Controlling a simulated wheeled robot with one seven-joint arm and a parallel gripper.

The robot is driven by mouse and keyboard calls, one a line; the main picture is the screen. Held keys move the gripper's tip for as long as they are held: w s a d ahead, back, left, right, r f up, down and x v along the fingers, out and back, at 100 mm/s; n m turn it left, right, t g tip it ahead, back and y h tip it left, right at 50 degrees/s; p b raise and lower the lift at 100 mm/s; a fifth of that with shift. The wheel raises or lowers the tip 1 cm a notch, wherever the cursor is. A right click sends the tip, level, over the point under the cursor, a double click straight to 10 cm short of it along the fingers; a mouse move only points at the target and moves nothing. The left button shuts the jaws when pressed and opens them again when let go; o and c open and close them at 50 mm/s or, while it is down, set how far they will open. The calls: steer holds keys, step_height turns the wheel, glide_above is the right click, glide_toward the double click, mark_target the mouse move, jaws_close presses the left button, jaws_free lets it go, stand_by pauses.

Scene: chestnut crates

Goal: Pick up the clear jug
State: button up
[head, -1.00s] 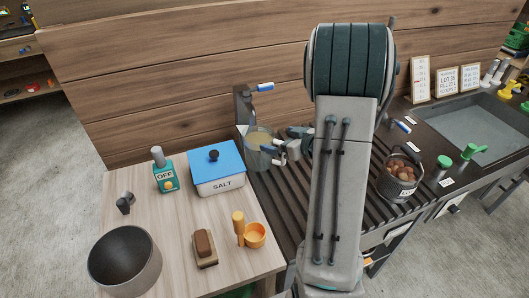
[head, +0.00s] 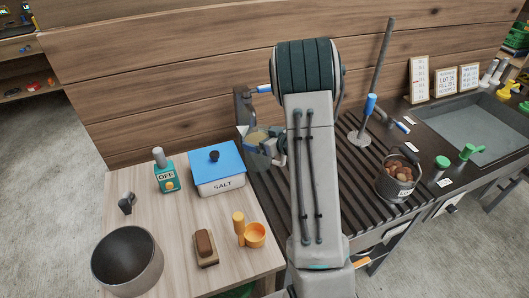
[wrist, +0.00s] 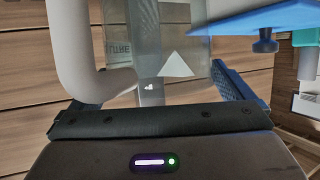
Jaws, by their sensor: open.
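The clear jug (head: 258,148) stands at the back left of the dark slatted rack, beside the salt box, with yellowish contents showing through. In the wrist view the see-through jug (wrist: 185,35) fills the upper middle, with its thick pale handle on the left. My gripper (head: 276,150) is right at the jug's right side in the head view. In the wrist view my gripper (wrist: 155,98) is open, with a blue finger right of the jug and the other finger partly hidden behind the handle. Contact cannot be told.
The salt box (head: 217,173) with a blue lid stands close left of the jug; its lid (wrist: 275,15) shows at upper right in the wrist view. A metal stand (head: 362,135) and a pot of chestnuts (head: 397,185) are to the right. The wooden wall is close behind.

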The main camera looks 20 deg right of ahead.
steer(key=c, duration=1.5)
steer(key=shift+r, duration=0.1)
steer(key=shift+c, duration=1.1)
steer(key=shift+r, duration=0.2)
